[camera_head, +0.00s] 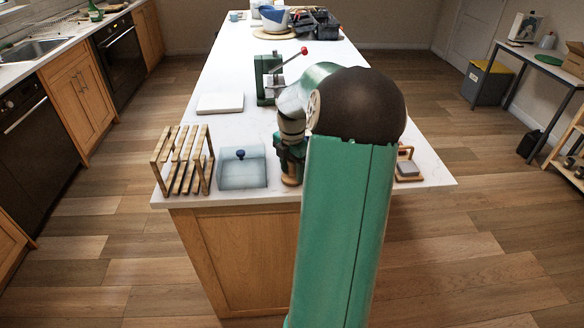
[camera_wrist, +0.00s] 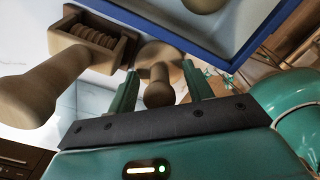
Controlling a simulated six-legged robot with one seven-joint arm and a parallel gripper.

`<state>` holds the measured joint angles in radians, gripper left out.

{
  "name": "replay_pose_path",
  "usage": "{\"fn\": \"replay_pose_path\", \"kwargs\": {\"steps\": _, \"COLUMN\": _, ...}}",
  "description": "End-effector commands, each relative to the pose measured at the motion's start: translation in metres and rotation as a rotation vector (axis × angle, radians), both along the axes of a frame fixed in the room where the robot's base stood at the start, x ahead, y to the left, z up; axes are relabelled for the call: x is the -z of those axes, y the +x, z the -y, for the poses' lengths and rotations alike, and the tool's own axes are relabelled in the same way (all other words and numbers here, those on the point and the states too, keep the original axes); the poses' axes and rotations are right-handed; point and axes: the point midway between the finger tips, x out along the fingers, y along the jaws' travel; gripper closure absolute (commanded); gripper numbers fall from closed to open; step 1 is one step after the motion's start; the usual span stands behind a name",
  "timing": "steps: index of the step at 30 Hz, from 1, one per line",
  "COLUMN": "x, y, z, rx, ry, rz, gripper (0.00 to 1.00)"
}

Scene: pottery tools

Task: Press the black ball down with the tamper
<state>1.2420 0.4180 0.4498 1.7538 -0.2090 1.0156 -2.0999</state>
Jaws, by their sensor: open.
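My gripper (camera_wrist: 163,82) is open, with its two green fingers apart. A brown wooden tool with a round head and a short rounded handle, seemingly the tamper (camera_wrist: 157,92), shows between and just beyond the fingers; I cannot tell if they touch it. In the head view my gripper (camera_head: 291,150) points down at the counter's front edge, just right of a pale blue tray (camera_head: 230,177). A small dark knob-like thing, possibly the black ball (camera_head: 240,154), shows at that tray. A brown base (camera_head: 291,180) shows below my gripper, mostly hidden.
A wooden slatted rack (camera_head: 183,160) stands left of the tray. A white slab (camera_head: 220,103) and a green press with a red-tipped lever (camera_head: 268,80) lie farther back. A wooden box with a ribbed roll (camera_wrist: 95,38) and a blue-rimmed tray (camera_wrist: 233,62) flank the tool in the wrist view.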

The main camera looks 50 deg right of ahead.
Motion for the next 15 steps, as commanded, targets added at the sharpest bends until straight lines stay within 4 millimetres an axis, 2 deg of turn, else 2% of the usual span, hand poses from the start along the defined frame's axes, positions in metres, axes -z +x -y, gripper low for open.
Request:
{"fn": "replay_pose_path", "kwargs": {"steps": 5, "x": -0.017, "y": 0.001, "z": 0.001, "rx": 0.000, "ry": -0.004, "rz": 0.002, "gripper": 0.49}}
{"fn": "replay_pose_path", "kwargs": {"steps": 15, "x": -0.090, "y": 0.001, "z": 0.000, "rx": 0.000, "ry": -0.005, "rz": 0.003, "gripper": 0.49}}
